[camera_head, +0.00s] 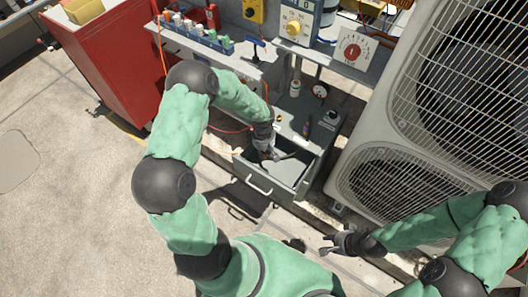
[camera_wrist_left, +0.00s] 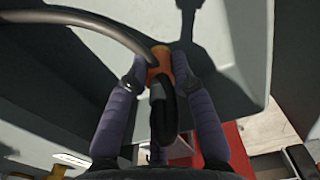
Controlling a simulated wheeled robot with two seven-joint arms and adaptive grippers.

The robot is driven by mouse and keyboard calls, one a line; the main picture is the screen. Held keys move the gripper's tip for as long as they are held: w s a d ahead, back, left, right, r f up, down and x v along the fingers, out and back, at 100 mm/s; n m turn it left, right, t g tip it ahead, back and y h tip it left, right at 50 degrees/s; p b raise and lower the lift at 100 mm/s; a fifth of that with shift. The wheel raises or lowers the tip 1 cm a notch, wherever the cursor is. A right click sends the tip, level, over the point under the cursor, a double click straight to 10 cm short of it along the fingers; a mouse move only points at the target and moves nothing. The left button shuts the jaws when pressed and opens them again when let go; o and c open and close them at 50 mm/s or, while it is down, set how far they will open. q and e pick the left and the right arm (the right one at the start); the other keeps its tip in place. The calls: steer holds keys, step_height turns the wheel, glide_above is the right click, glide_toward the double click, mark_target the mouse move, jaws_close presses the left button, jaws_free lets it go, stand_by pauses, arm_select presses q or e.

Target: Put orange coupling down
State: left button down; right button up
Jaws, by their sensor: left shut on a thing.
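The orange coupling (camera_wrist_left: 159,62) is between the fingertips of my left gripper (camera_wrist_left: 160,66) in the left wrist view. A grey hose (camera_wrist_left: 90,20) runs from it to the upper left, and a dark curved part hangs below it between the fingers. In the head view my left gripper (camera_head: 267,152) is over the open grey drawer (camera_head: 262,182); the coupling is too small to make out clearly there. I cannot tell whether it touches the drawer floor. My right gripper (camera_head: 338,244) is open and empty, low in the head view, away from the drawer.
A large condenser unit (camera_head: 374,140) with a fan grille stands right of the drawer. A red cabinet (camera_head: 112,62) stands at the left.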

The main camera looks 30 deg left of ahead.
arm_select(q)
steer(key=shift+f+b, duration=0.5)
steer(key=shift+b, duration=0.05)
steer(key=c, duration=1.1)
jaws_free()
steer(key=shift+o, duration=0.2)
steer(key=shift+r, duration=0.1)
steer(key=shift+r+p, duration=0.45)
steer(key=shift+p, duration=0.25)
step_height(320, 180, up, 12)
steer(key=p, duration=0.5)
steer(key=shift+a, duration=0.1)
